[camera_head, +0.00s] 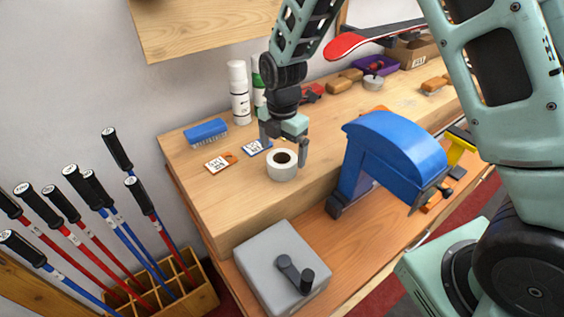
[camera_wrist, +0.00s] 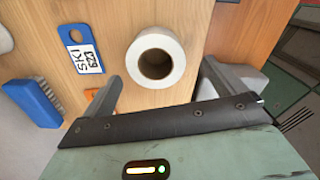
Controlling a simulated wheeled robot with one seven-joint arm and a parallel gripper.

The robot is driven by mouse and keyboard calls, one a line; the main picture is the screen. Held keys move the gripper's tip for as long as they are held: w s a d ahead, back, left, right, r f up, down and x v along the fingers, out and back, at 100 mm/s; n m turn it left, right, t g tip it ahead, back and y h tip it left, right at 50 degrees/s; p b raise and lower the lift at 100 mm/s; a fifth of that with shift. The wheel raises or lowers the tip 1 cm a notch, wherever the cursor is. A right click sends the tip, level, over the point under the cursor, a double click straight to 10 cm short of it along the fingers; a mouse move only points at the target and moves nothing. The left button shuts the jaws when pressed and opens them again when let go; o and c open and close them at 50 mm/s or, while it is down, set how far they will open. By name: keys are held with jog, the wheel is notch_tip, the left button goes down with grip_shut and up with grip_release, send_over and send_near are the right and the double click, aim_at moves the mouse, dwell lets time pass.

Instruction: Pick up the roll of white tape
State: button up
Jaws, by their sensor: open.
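The roll of white tape (camera_head: 282,166) stands on the wooden bench top, its dark core hole facing up. In the wrist view the white tape roll (camera_wrist: 168,39) lies just beyond and between the fingertips. My gripper (camera_head: 284,147) is open and empty, right above and behind the roll in the head view. Its two fingers show in the wrist view (camera_wrist: 160,78), one on each side of the roll's near edge. I cannot tell whether either finger touches the roll.
A blue brush (camera_head: 206,131), tags (camera_head: 219,162) and a white bottle (camera_head: 238,92) are left of the roll. A blue machine (camera_head: 392,158) stands close on the right. A grey box with a handle (camera_head: 270,262) sits in front, beside ski poles (camera_head: 90,220).

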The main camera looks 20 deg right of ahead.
aim_at(281, 163)
jog(key=shift+w+a+f+p, duration=0.1)
jog(key=shift+f+p, duration=0.4)
jog(key=shift+f, duration=0.8)
jog(key=shift+w+a+f+p, duration=0.1)
jog(key=shift+f+p, duration=0.4)
jog(key=shift+f, duration=0.75)
jog(key=c, duration=1)
